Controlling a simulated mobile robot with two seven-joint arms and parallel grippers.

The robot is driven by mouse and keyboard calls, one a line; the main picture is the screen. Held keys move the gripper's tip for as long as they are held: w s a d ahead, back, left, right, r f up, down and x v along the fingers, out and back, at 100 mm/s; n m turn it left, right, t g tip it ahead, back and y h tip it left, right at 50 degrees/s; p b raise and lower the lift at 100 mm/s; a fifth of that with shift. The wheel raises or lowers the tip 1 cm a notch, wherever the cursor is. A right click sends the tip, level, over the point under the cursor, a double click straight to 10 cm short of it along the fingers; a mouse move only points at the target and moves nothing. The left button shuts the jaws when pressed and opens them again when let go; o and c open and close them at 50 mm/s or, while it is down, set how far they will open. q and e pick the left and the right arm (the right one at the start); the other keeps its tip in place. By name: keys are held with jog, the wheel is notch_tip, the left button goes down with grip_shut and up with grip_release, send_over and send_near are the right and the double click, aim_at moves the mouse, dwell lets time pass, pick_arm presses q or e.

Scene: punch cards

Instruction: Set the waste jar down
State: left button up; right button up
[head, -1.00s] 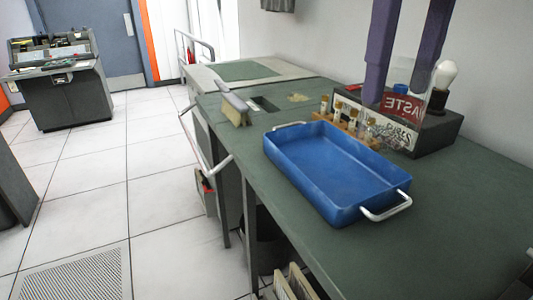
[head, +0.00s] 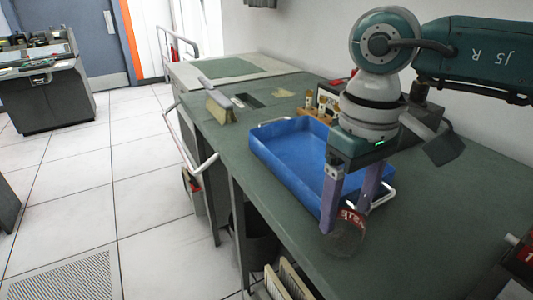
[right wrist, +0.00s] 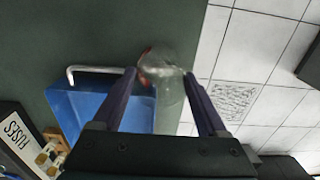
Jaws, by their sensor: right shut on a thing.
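The waste jar (head: 345,242) is clear glass with a red label near its top. My right gripper (head: 346,214) is shut on it, with a purple finger on either side. The jar is upright or nearly so, at the bench's front edge, just in front of the blue tray. Whether its base touches the bench I cannot tell. In the right wrist view the jar (right wrist: 163,72) is between the fingertips (right wrist: 160,74), overlapping the line between the green bench top and the floor. My left gripper is not in view.
The blue tray (head: 285,182) with metal handles lies on the green bench (head: 440,235), partly hidden by my right arm. A brush (head: 219,108) and small bottles (head: 310,105) are farther back. The bench top right of the jar is clear. A box marked FUSES (right wrist: 18,140) shows in the wrist view.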

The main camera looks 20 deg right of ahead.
jog(key=shift+f, duration=0.2)
jog(key=o, duration=1.4)
jog(key=shift+o, duration=0.2)
jog(key=shift+r, duration=0.1)
